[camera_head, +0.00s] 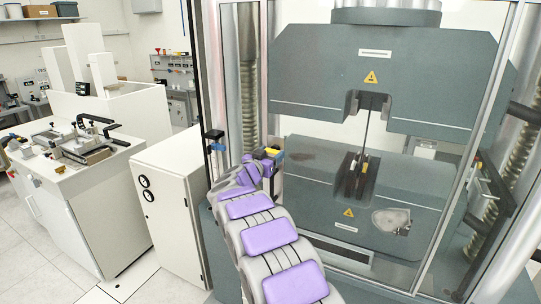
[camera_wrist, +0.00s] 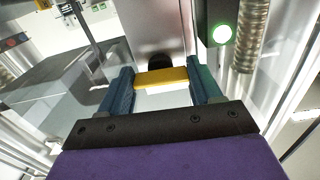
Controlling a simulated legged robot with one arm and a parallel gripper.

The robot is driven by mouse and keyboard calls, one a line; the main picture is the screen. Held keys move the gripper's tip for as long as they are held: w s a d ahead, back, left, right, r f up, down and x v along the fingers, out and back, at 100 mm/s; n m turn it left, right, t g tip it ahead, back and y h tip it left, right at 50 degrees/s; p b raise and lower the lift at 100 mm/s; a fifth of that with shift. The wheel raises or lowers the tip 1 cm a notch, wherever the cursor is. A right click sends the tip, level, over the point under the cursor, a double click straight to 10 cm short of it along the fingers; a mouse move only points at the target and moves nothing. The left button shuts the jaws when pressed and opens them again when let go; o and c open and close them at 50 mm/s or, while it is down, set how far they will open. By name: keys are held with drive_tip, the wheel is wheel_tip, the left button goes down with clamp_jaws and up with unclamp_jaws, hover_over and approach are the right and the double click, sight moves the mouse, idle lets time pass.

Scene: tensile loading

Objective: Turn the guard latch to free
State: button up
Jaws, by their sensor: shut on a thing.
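The guard latch (camera_wrist: 161,78) is a yellow bar. In the wrist view it lies crosswise between my two blue fingers, in front of a dark round hub on a pale metal post. My gripper (camera_wrist: 160,70) is shut on it, with a finger at each end. In the head view my gripper (camera_head: 272,160) is at the left side of the guard frame, and a small yellow part of the latch (camera_head: 272,152) shows there. My wrist hides most of the latch in that view.
The grey testing machine (camera_head: 390,85) holds a thin dark specimen (camera_head: 366,130) behind the clear guard. A dark box with a green-lit round lamp (camera_wrist: 221,34) is close to my right finger in the wrist view. A white bench (camera_head: 75,170) stands at the left.

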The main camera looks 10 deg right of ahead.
drive_tip(key=m, duration=0.8)
drive_tip(key=shift+a+m, duration=0.25)
drive_tip(key=shift+m, duration=0.15)
drive_tip(key=shift+d+m+b, duration=0.1)
drive_tip(key=shift+m+b, duration=2)
drive_tip(key=shift+m, duration=2.2)
drive_tip(key=shift+f, duration=0.1)
drive_tip(key=o, duration=1.1)
drive_tip(key=shift+a, duration=0.25)
drive_tip(key=shift+c, duration=0.2)
